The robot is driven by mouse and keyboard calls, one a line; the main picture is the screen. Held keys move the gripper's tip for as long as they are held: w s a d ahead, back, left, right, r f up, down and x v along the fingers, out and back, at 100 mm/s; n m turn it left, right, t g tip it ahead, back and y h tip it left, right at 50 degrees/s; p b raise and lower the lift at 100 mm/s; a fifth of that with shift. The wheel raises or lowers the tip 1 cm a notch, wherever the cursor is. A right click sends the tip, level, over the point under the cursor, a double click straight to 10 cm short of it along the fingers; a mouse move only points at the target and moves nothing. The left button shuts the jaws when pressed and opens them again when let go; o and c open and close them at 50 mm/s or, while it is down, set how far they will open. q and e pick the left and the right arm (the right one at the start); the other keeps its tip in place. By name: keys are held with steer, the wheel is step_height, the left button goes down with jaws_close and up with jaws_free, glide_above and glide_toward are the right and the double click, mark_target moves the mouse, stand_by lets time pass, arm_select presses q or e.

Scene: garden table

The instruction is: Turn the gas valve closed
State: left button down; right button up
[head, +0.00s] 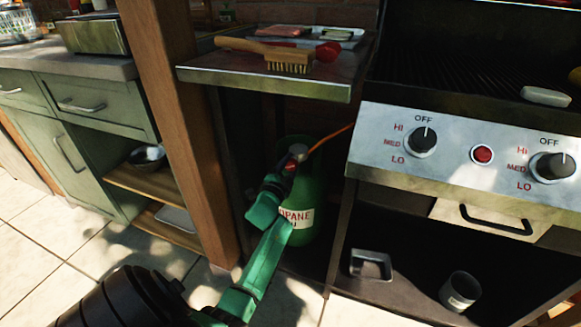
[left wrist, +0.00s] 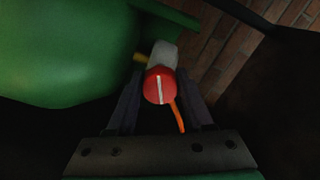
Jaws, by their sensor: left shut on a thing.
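The gas valve is a red round knob (left wrist: 154,86) with a white line across its face, upright in the left wrist view. It sits on a grey fitting (left wrist: 163,54) at the top of the green propane tank (head: 304,240), in the dark space under the grill's side shelf. In the head view the knob is mostly hidden by my left gripper (head: 287,170). The left gripper is shut on the knob, one finger on each side of it. An orange hose (head: 330,138) runs from the fitting toward the grill. My right gripper is not in view.
A side shelf (head: 330,92) with a brush (head: 288,62) hangs just above the tank. A wooden post (head: 178,120) stands to the left. The grill's control panel (head: 455,130) is to the right, with an open cabinet holding a mug (head: 460,291) below.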

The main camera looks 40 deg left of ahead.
arm_select(q)
steer(key=shift+f+m+b, duration=0.15)
steer(key=shift+m+b, duration=0.35)
steer(key=shift+m, duration=1.4)
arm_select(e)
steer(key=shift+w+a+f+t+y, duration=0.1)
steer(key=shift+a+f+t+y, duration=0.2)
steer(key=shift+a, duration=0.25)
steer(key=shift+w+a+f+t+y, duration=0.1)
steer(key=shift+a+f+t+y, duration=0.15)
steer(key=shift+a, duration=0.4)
arm_select(q)
steer(key=shift+c, duration=1.7)
jaws_free()
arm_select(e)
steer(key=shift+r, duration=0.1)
arm_select(q)
steer(key=p+v, duration=0.3)
steer(key=v, duration=1.1)
steer(key=shift+s, duration=0.35)
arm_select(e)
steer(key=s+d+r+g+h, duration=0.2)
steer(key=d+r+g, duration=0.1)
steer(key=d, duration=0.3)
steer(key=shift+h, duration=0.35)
arm_select(q)
steer(key=shift+d, duration=0.15)
